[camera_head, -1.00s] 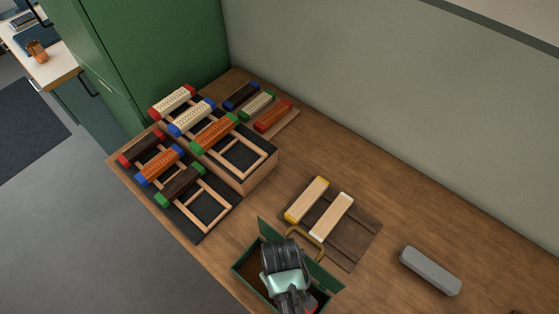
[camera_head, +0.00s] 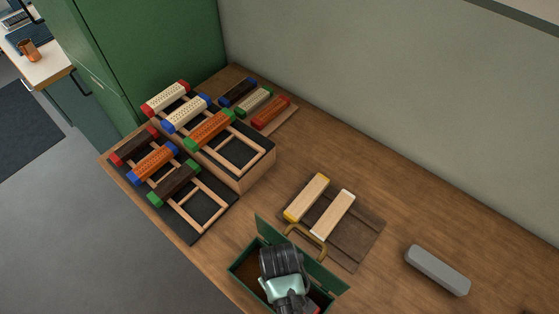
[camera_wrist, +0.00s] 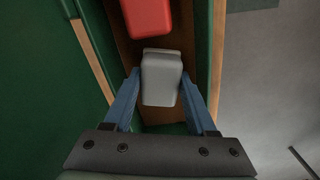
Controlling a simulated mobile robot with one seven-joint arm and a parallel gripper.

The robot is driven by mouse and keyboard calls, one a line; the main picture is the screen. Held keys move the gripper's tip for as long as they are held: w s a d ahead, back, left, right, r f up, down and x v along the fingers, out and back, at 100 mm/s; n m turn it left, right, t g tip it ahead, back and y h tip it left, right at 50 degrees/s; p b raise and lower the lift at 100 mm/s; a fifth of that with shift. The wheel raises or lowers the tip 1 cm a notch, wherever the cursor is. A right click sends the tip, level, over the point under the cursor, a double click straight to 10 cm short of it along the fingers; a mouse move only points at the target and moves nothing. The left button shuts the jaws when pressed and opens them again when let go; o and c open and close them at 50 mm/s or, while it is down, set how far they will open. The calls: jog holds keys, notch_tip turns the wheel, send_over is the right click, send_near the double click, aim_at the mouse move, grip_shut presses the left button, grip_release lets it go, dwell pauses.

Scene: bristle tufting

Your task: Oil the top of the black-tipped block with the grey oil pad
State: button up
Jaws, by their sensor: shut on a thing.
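A grey pad (camera_wrist: 160,78) sits in the green box (camera_head: 245,270), which also shows in the wrist view (camera_wrist: 217,45). The blue fingers of my gripper (camera_wrist: 160,98) are shut on the pad's two sides. In the head view my wrist hangs over the open box and hides most of its inside. I cannot make out a block with black tips. On the brown mat (camera_head: 352,245) lie a yellow-tipped pale block (camera_head: 306,198) and a white-tipped pale block (camera_head: 332,215).
A red pad (camera_wrist: 146,16) lies just beyond the grey one in the box. A long grey bar (camera_head: 437,270) lies at the right of the table. Racks (camera_head: 258,170) with several coloured-end blocks stand at the left. The table right of the mat is mostly clear.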

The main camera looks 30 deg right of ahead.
jog(key=shift+f+b, duration=0.35)
jog(key=shift+f, duration=0.15)
dwell(0.5)
jog(key=shift+s+f, duration=0.1)
jog(key=shift+f, duration=0.05)
dwell(1.3)
jog(key=shift+p, duration=0.35)
notch_tip(320, 180, up, 7)
jog(key=p, duration=0.7)
dwell(0.6)
